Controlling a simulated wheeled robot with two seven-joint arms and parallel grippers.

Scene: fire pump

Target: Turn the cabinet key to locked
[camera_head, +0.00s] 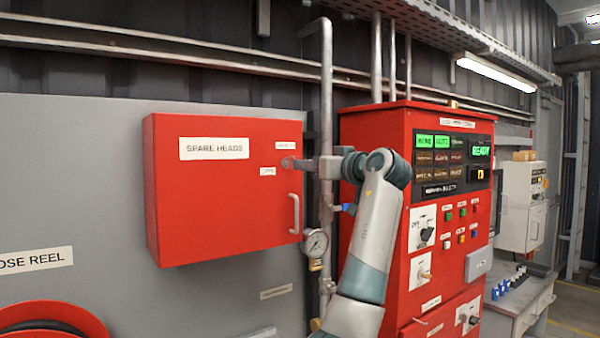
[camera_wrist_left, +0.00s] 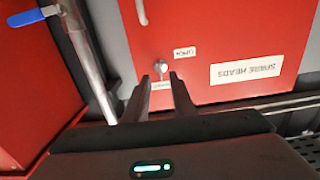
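The red spare-heads cabinet (camera_head: 222,215) hangs on the wall with its door shut. Its small metal key (camera_wrist_left: 160,67) sits at the lock between two small white labels. One label (camera_head: 267,171) seems to read OPEN; the other (camera_head: 288,145) is too small to read surely. My left gripper (camera_head: 291,163) reaches the cabinet's upper right side at the key. In the wrist view, upside down, its two fingers (camera_wrist_left: 162,77) are apart, with the key just beyond and between the tips. I see a gap on both sides of the key. My right gripper is not in view.
A vertical pipe (camera_head: 326,90) with a pressure gauge (camera_head: 316,243) and a blue-handled valve (camera_head: 349,208) stands right of the cabinet, close to my left arm. A red control panel (camera_head: 375,125) stands behind that arm. The cabinet's door handle (camera_head: 295,213) is below the key.

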